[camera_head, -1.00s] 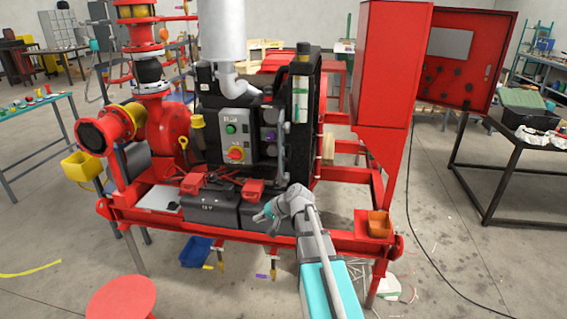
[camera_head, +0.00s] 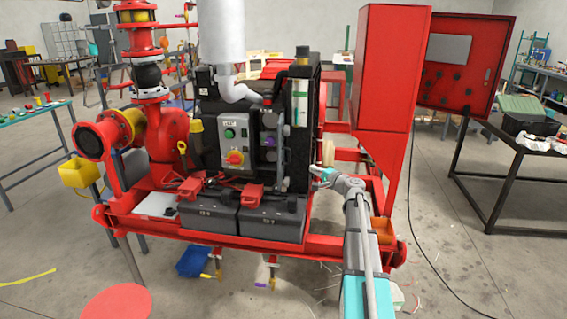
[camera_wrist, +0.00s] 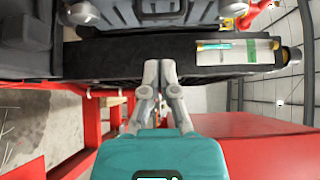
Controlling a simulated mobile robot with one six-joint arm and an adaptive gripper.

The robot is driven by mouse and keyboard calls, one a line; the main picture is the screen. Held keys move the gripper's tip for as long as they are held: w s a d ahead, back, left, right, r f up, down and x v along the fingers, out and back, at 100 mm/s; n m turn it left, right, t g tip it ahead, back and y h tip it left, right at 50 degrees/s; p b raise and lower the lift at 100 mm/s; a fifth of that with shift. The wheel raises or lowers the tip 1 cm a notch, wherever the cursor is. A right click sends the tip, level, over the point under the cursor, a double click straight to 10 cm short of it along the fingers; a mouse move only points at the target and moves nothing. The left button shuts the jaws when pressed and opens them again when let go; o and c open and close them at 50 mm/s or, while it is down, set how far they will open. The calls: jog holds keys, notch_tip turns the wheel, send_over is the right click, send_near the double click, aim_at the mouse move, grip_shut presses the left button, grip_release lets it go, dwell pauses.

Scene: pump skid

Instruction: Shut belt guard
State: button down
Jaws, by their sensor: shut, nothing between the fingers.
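I cannot tell for sure which part is the belt guard. The likeliest is the tall black panel (camera_head: 298,148) at the right side of the engine, bearing a clear tube with a green band. In the wrist view the black panel (camera_wrist: 120,60) lies across the picture just beyond my fingers. My gripper (camera_head: 315,174) is at the lower right of this panel in the head view. In the wrist view my gripper (camera_wrist: 160,65) has its fingertips together, with nothing between them, close to the panel's edge. I cannot tell whether they touch it.
The control box (camera_head: 235,145) and two black batteries (camera_head: 240,215) are left of my gripper. A pale round part (camera_head: 328,153) is behind it. A red cabinet (camera_head: 392,70) stands to the right, with an open red door (camera_head: 462,65). The red skid frame (camera_head: 160,228) runs below.

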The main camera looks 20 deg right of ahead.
jog(key=shift+w, duration=0.1)
jog(key=a+x, duration=0.2)
jog(key=x, duration=1)
jog(key=shift+a, duration=0.5)
jog(key=shift+f, duration=0.1)
